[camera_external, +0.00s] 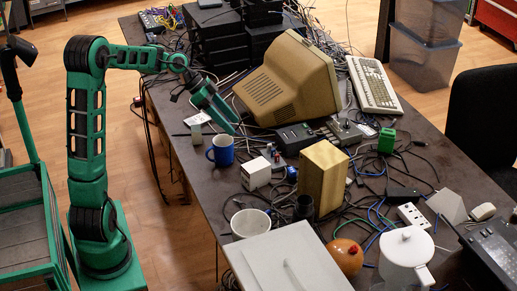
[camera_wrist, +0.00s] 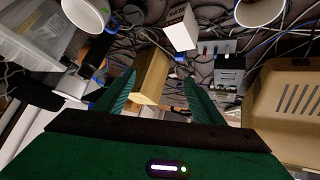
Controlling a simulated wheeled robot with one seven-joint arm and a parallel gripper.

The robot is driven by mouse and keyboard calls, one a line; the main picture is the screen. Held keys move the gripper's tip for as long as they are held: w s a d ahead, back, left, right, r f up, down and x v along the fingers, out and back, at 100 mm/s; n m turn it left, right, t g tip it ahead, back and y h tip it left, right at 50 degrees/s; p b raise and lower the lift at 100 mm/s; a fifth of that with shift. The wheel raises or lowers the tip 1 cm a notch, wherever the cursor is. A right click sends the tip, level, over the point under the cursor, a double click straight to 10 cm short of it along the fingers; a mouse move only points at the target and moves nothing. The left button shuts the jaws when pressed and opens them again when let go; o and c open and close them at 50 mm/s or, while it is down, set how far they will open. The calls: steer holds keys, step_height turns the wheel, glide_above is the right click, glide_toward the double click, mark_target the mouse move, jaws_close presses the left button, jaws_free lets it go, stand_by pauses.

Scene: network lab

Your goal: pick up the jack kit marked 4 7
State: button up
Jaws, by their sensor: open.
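No marking 4 7 is readable in either view, so I cannot tell for sure which thing is the jack kit. A small grey box with coloured jacks (camera_external: 273,157) stands beside the blue mug on the table. In the wrist view a grey jack panel (camera_wrist: 216,47) shows beyond the fingers, right of a white box (camera_wrist: 181,29). My gripper (camera_external: 236,126) is open and empty above the table, near the blue mug and the beige monitor. In the wrist view my gripper (camera_wrist: 160,78) has its two green fingers apart, with the wooden block (camera_wrist: 151,76) seen between them.
The blue mug (camera_external: 221,150), a white cup (camera_external: 251,222) and a white pitcher (camera_external: 405,257) stand on the table. The beige monitor (camera_external: 290,82) is bulky beside my gripper. Cables tangle across the middle. The table's left edge is partly bare.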

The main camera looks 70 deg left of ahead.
steer(key=s+a+n+t+y, duration=0.1)
steer(key=s+a+t, duration=0.3)
steer(key=a, duration=1.1)
steer(key=s+a+n+t+y, duration=0.1)
steer(key=s+a+t, duration=0.35)
steer(key=a, duration=0.95)
steer(key=g, duration=0.2)
glide_toward(206, 140)
steer(key=r, duration=0.1)
steer(key=s+r, duration=0.1)
steer(key=shift+d+r, duration=0.2)
steer(key=shift+r, duration=0.15)
steer(key=shift+w+f, duration=0.15)
steer(key=shift+w, duration=0.05)
steer(key=x, duration=0.5)
steer(key=shift+a+x, duration=0.2)
steer(key=shift+x, duration=1.15)
steer(key=shift+a+x, duration=0.15)
steer(key=shift+x, duration=1.25)
steer(key=shift+w, duration=0.1)
steer(key=c, duration=1.2)
